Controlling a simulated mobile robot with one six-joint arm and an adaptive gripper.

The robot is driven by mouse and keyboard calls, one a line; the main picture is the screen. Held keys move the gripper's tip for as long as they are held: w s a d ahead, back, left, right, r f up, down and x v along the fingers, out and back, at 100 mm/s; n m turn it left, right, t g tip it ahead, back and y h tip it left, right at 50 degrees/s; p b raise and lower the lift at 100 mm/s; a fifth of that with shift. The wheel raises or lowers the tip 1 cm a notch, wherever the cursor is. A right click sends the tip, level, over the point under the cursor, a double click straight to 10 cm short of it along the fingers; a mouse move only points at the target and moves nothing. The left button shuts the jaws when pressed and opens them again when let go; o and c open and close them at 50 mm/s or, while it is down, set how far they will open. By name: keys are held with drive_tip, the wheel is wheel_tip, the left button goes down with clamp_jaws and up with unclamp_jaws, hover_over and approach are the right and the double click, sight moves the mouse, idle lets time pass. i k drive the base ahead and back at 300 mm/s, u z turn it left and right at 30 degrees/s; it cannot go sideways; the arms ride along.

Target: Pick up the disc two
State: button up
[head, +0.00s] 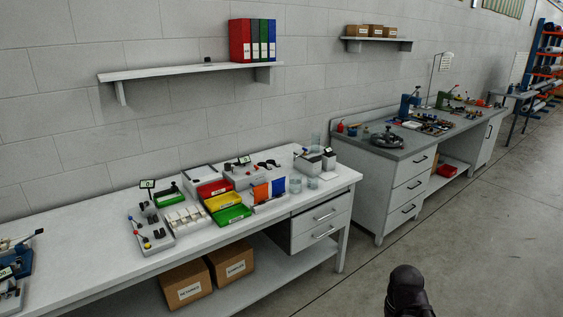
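I cannot pick out a disc marked two in the head view. A dark round item (387,141) lies near the front left of the grey-topped bench, too small to identify. Small dark pieces lie on a white fixture (153,237) on the white table, also too small to name. A dark rounded part of my arm rises at the bottom edge, right of centre, over the floor and apart from both benches. No gripper fingers show.
The white table (75,272) holds red, yellow and green trays (229,214), with boxes (187,284) on its lower shelf. The grey-topped bench (426,147) stands behind it to the right. A wall shelf (170,73) hangs above. The floor (480,235) at right is clear.

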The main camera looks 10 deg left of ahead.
sight(269, 167)
drive_tip(key=z, duration=0.15)
drive_tip(key=i, duration=1.8)
drive_tip(key=u, duration=0.9)
drive_tip(key=i, duration=0.75)
drive_tip(key=u, duration=0.4)
